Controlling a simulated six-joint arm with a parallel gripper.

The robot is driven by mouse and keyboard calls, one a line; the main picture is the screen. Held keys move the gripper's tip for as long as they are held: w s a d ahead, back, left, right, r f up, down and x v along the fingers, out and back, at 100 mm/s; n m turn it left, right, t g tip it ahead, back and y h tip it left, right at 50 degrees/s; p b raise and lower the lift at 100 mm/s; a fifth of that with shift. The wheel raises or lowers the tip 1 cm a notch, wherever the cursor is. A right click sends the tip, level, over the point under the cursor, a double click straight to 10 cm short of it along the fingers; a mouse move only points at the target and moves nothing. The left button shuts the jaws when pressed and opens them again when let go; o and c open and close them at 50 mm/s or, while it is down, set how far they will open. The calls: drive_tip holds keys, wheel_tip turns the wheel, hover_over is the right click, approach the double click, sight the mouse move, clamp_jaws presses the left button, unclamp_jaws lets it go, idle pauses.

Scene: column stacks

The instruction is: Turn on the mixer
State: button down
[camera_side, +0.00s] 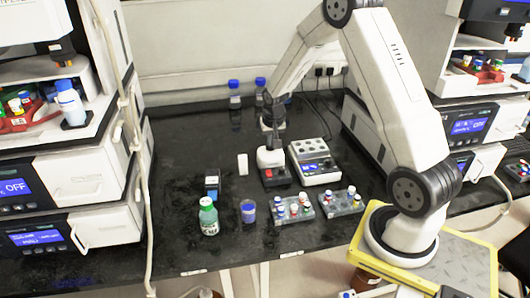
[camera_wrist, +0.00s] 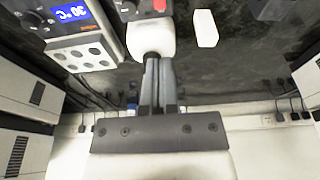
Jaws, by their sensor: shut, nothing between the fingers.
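The mixer (camera_side: 275,178) is a small unit with a dark front, a red switch and a white top, standing on the black bench left of the heating block. In the wrist view the mixer (camera_wrist: 150,38) shows at the top, with its red switch (camera_wrist: 159,5) at the frame edge. My gripper (camera_side: 270,144) points down just above or behind the mixer's white top. In the wrist view my gripper (camera_wrist: 152,62) has its fingers together and empty, close to that top. I cannot tell whether they touch it.
A heating block (camera_side: 315,160) stands right of the mixer; its display reads 30 °C. A white box (camera_side: 242,164) is to the left. A green bottle (camera_side: 208,217), a blue-capped jar (camera_side: 248,211) and vial racks (camera_side: 293,210) stand in front. Instrument stacks flank the bench.

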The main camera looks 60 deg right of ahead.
sight(270, 174)
drive_tip(key=shift+x, duration=6.85)
drive_tip(key=shift+d+f, duration=0.1)
drive_tip(key=shift+d, duration=0.05)
drive_tip(key=shift+f+g, duration=0.15)
drive_tip(key=shift+g, duration=0.15)
drive_tip(key=shift+s, duration=0.2)
drive_tip(key=shift+s+a, duration=0.5)
drive_tip(key=shift+a, duration=0.1)
drive_tip(key=shift+w, duration=0.1)
